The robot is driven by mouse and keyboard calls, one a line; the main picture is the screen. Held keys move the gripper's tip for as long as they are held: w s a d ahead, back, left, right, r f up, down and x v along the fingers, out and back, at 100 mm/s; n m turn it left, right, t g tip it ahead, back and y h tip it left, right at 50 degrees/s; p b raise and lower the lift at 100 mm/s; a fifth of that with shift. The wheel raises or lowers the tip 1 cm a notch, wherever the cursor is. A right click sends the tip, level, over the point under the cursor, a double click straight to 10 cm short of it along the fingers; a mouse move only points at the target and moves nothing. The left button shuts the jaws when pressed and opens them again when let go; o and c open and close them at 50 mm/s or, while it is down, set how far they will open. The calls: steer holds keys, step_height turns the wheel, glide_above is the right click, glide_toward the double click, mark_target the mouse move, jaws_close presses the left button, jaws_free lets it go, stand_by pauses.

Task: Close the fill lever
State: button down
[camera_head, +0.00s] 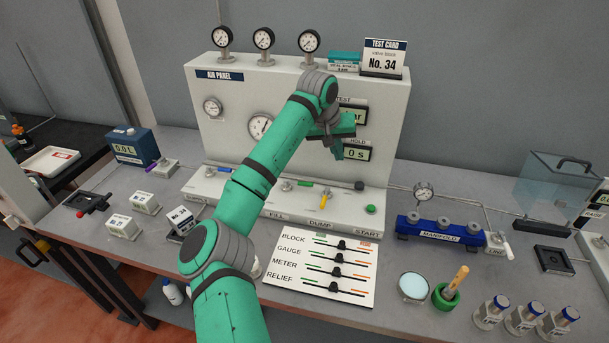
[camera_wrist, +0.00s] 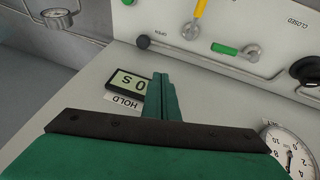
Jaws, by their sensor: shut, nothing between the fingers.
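The fill lever (camera_head: 304,184) is a short green handle on a metal pivot, on the white ledge of the air panel behind the FILL label (camera_head: 278,216). Its handle lies sideways, pointing right from the pivot. In the wrist view the green handle (camera_wrist: 224,49) points left from its pivot, away from the CLOSED lettering (camera_wrist: 300,23). My gripper (camera_head: 338,152) is shut and empty, up in front of the panel face by the HOLD display, above the lever and apart from it. Its fingertips (camera_wrist: 162,82) also show in the wrist view.
A yellow dump lever (camera_head: 326,197) stands right of the green one, with a dark knob (camera_head: 360,185) and a green START button (camera_head: 371,209) beyond. The HOLD display (camera_head: 356,154) is close to my gripper. My arm hides the ledge's left middle. A slider board (camera_head: 320,268) lies in front.

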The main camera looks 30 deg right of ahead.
steer(key=t+y, duration=0.1)
steer(key=y, duration=0.1)
glide_toward(315, 165)
step_height(315, 165, up, 2)
steer(key=s+a, duration=0.2)
steer(key=shift+s+d+r+m, duration=0.1)
steer(key=shift+s+r+m, duration=0.15)
steer(key=shift+m, duration=0.15)
steer(key=shift+f, duration=0.15)
steer(key=x, duration=0.9)
steer(key=shift+w+d+f, duration=0.1)
steer(key=shift+d+f, duration=0.05)
steer(key=shift+f, duration=0.25)
steer(key=shift+s+a+f, duration=0.15)
steer(key=shift+s+a, duration=0.45)
steer(key=shift+a, duration=0.15)
steer(key=shift+s+a+f, duration=0.15)
steer(key=shift+s+a, duration=0.5)
steer(key=shift+a, duration=0.05)
